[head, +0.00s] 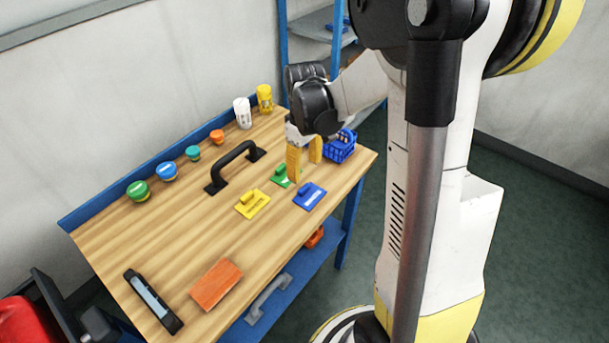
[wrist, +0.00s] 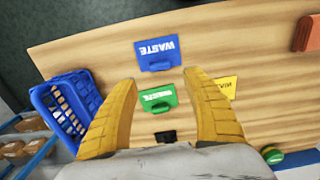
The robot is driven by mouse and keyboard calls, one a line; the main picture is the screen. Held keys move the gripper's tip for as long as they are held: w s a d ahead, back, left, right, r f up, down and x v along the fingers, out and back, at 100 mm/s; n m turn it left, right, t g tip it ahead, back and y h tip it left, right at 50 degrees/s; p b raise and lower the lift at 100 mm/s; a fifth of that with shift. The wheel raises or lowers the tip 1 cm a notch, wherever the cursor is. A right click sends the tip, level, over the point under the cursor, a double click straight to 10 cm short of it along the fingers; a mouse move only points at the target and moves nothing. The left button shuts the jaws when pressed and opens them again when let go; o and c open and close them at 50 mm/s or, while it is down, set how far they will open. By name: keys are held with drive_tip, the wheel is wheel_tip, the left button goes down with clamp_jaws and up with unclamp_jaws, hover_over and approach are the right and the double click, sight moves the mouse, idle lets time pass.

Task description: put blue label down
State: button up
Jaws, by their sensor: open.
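The blue label (head: 310,195) lies on the wooden table top near its front right edge. It also shows in the wrist view (wrist: 157,52), with the word WASTE upside down, beyond my fingertips and clear of them. My gripper (head: 304,163) has its two yellow fingers apart and nothing between them. It is over the right part of the table, close to the green label (head: 282,175). In the wrist view the green label (wrist: 158,99) shows between the fingers of my gripper (wrist: 160,79). The yellow label (head: 252,204) lies to the left, partly hidden by a finger in the wrist view.
A blue basket (head: 341,149) stands at the table's right end. A black handle (head: 236,165) is fixed behind the labels. Several colored round knobs and two bottles line the back edge. An orange block (head: 216,285) and a level-like tool (head: 153,300) lie at the front left.

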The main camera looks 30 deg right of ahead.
drive_tip(key=s+a+r+m+t, duration=0.4)
drive_tip(key=s+a+r+t, duration=0.3)
drive_tip(key=s+a+r, duration=0.5)
wheel_tip(320, 180, up, 2)
drive_tip(key=shift+s+a+r+p, duration=0.2)
drive_tip(key=shift+s+a+p, duration=0.1)
drive_tip(key=shift+p, duration=0.1)
idle(0.9)
